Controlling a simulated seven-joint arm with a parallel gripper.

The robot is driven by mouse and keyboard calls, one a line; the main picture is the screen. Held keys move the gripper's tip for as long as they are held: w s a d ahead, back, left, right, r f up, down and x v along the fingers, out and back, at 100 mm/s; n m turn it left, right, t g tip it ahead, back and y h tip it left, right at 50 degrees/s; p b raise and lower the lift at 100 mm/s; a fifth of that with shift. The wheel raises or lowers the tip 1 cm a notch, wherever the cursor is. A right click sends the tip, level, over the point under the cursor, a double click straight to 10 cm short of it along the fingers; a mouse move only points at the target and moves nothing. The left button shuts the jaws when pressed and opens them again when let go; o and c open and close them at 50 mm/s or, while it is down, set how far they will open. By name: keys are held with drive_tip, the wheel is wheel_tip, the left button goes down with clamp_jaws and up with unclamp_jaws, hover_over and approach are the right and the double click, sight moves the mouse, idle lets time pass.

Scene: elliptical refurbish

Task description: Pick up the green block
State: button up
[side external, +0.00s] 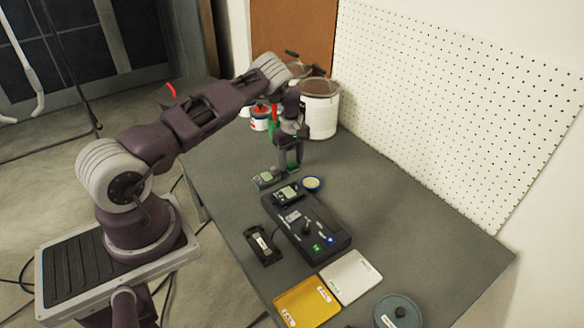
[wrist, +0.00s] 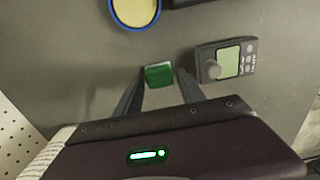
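The green block (wrist: 158,75) shows in the wrist view on the grey table, between the tips of my gripper's fingers (wrist: 160,80). The fingers are open, with one on each side of the block, and a small gap seems to show beside it. Contact cannot be told for sure. In the side external view my gripper (side external: 290,166) points down near the far end of the table. The block cannot be made out clearly there.
A small meter (wrist: 225,61) lies just right of the block in the wrist view. A round yellow-topped container (side external: 312,184) and a black control box (side external: 305,225) are nearby. Paint cans (side external: 319,108) stand behind my gripper. The table's right side is clear.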

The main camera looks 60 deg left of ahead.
sight(291, 163)
clamp_jaws()
wheel_tip(291, 163, up, 10)
idle(0.3)
